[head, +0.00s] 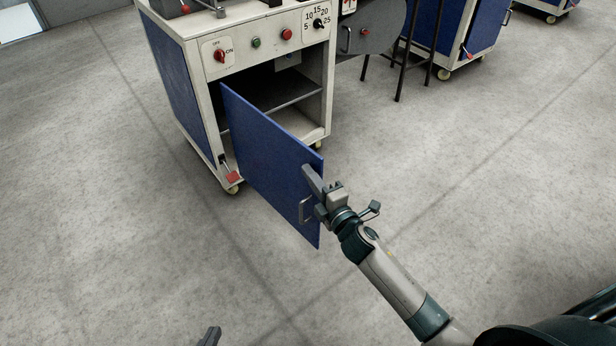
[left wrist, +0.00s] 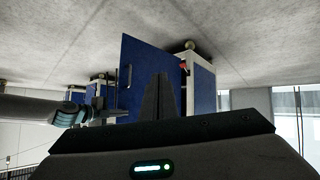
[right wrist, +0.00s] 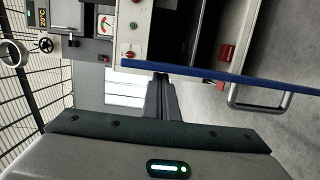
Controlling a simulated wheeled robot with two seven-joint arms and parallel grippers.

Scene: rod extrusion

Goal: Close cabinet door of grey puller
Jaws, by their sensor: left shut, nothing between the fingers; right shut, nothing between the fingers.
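The grey-white cabinet (head: 263,52) stands at the top centre of the head view. Its blue door (head: 265,150) is hinged at the left and stands wide open, exposing shelves. A metal handle (head: 303,210) is near the door's free edge; it also shows in the right wrist view (right wrist: 262,104). My right gripper (head: 308,172) is shut and empty, its fingers overlapping the door near that edge, above the handle. I cannot tell whether they touch. My left gripper (head: 210,337) is shut and empty, low over the floor, away from the door. The door shows in the left wrist view (left wrist: 143,75).
The cabinet front carries knobs and buttons, with a red switch (head: 220,56). A dark stool (head: 405,55) and another blue cabinet (head: 484,30) stand behind to the right. The floor around is clear.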

